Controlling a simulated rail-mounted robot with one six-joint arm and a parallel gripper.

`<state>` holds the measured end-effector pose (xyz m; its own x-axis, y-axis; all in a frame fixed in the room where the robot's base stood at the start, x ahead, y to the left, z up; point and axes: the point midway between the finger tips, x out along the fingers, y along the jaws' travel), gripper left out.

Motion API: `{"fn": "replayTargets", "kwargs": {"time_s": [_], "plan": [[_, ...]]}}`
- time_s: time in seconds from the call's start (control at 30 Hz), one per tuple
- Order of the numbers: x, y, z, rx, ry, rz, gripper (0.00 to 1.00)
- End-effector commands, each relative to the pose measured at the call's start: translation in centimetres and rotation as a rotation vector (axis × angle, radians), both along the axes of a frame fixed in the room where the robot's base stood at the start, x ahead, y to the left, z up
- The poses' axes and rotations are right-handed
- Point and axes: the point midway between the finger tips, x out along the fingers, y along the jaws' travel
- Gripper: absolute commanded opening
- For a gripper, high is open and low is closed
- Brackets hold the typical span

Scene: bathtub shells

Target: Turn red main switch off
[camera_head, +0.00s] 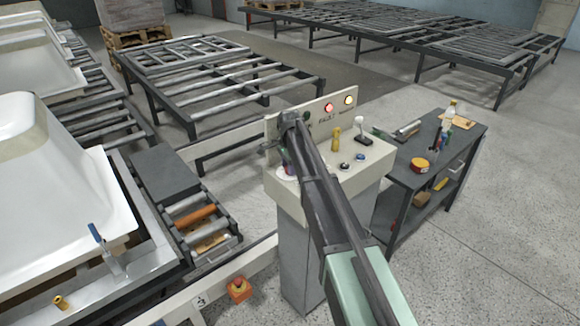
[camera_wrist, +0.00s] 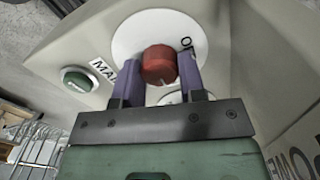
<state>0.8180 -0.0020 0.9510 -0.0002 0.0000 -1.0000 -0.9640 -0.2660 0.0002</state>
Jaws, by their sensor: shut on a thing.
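The red main switch (camera_wrist: 159,65) is a round red knob on a white disc (camera_wrist: 130,36) with black lettering, partly covered by my fingers. In the wrist view my gripper (camera_wrist: 158,80) has its two purple fingers on either side of the red knob, closed on it. In the head view my gripper (camera_head: 287,165) is at the left end of the control console (camera_head: 350,172). There my arm hides the red knob, and part of the white disc shows beneath the gripper. Which way the knob points is hard to tell.
A green button (camera_wrist: 77,79) is left of the disc in the wrist view. The console also carries a yellow-handled control (camera_head: 336,139), a joystick (camera_head: 361,128) and lit red and yellow lamps on its back panel. A dark workbench (camera_head: 455,150) with tools stands right.

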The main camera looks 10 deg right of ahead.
Motion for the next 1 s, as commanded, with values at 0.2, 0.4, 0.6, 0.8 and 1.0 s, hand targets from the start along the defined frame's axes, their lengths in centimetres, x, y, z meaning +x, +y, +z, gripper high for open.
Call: {"fn": "replayTargets", "kwargs": {"time_s": [0.2, 0.4, 0.6, 0.8, 1.0], "plan": [[0.01, 0.00, -0.01, 0.000, 0.000, 0.029, 0.14], [0.01, 0.01, -0.01, 0.000, 0.000, 0.116, 0.14], [0.03, 0.02, -0.01, 0.000, 0.000, 0.267, 0.14], [0.03, 0.03, -0.02, 0.000, 0.000, 0.455, 0.14], [0.05, 0.04, -0.02, 0.000, 0.000, 0.645, 0.14]]}}
